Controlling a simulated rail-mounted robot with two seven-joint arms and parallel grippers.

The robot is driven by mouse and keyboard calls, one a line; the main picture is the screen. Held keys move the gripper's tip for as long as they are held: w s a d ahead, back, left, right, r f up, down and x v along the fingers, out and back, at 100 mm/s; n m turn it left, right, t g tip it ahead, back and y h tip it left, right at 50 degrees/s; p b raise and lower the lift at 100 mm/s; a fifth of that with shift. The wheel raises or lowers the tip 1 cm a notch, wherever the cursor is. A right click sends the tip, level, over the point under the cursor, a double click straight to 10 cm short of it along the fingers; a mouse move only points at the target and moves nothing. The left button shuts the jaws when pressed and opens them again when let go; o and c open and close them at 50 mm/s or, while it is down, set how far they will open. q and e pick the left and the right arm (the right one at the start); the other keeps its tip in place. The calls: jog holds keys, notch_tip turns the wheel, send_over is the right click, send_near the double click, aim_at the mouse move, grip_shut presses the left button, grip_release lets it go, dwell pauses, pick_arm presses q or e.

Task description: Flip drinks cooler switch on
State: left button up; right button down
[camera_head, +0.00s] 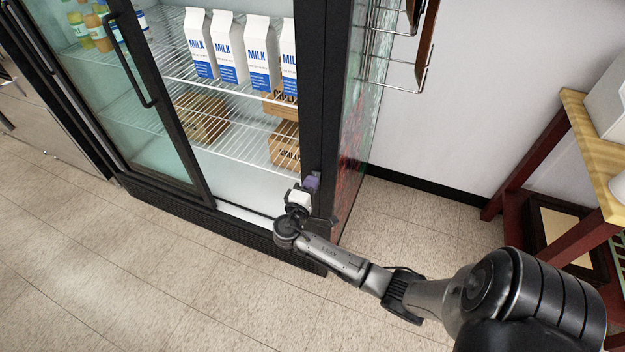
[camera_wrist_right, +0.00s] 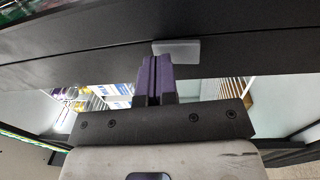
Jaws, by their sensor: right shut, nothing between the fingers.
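The drinks cooler (camera_head: 313,95) is a tall black-framed cabinet in the head view, with milk cartons on its wire shelf. My right gripper (camera_head: 313,181) is at the lower part of the cooler's right front post. Its purple fingers are shut with nothing between them. In the right wrist view, the closed fingers (camera_wrist_right: 154,66) point at the black frame. A small light-grey switch (camera_wrist_right: 177,47) sits on that frame just beyond the fingertips and slightly right of them. I cannot tell whether they touch it, or which way it is set. In the head view the switch is not distinguishable. My left gripper is out of view.
A glass door with a black handle (camera_head: 133,62) covers the cooler's left part. Milk cartons (camera_head: 228,50) and brown boxes (camera_head: 202,115) are inside. A wire rack (camera_head: 393,82) hangs right of the cooler. A wooden-topped table (camera_head: 597,140) stands at far right. The tiled floor (camera_head: 150,270) in front is clear.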

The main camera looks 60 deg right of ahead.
jog(key=s+a+r+p, duration=0.1)
jog(key=a, duration=1.2)
jog(key=shift+s+r, duration=0.3)
jog(key=shift+r, duration=0.05)
jog(key=shift+d, duration=0.1)
